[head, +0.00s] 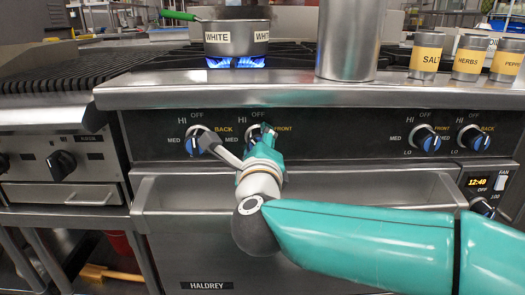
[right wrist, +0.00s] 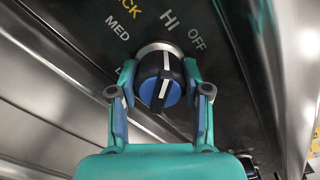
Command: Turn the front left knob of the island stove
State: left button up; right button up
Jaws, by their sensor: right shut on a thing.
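The front left knob (head: 253,130) of the stove is black and blue with a white line, and my right gripper (head: 265,138) covers most of it in the head view. In the right wrist view the knob (right wrist: 160,80) sits between the two teal fingers of my right gripper (right wrist: 158,84), one on each side. The gripper is shut on it. The knob's white line points about at the HI mark (right wrist: 168,20), with OFF to its right and MED to its left. My left gripper is not in view.
The back left knob (head: 198,141) is close on the left. Two more knobs (head: 427,139) are farther right. A pot (head: 236,38) with a green handle stands over blue flames (head: 235,62). A tall steel pot (head: 350,40) and labelled tins (head: 426,55) stand on the stove top.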

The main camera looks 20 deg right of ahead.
jog(key=m, duration=0.3)
jog(key=shift+d+f+m, duration=0.15)
jog(key=shift+f+m, duration=0.1)
jog(key=shift+m, duration=0.15)
jog(key=m, duration=0.4)
dwell(0.3)
jog(key=o, duration=1)
jog(key=shift+o, duration=0.8)
jog(key=shift+r, duration=0.1)
jog(key=shift+s, duration=0.1)
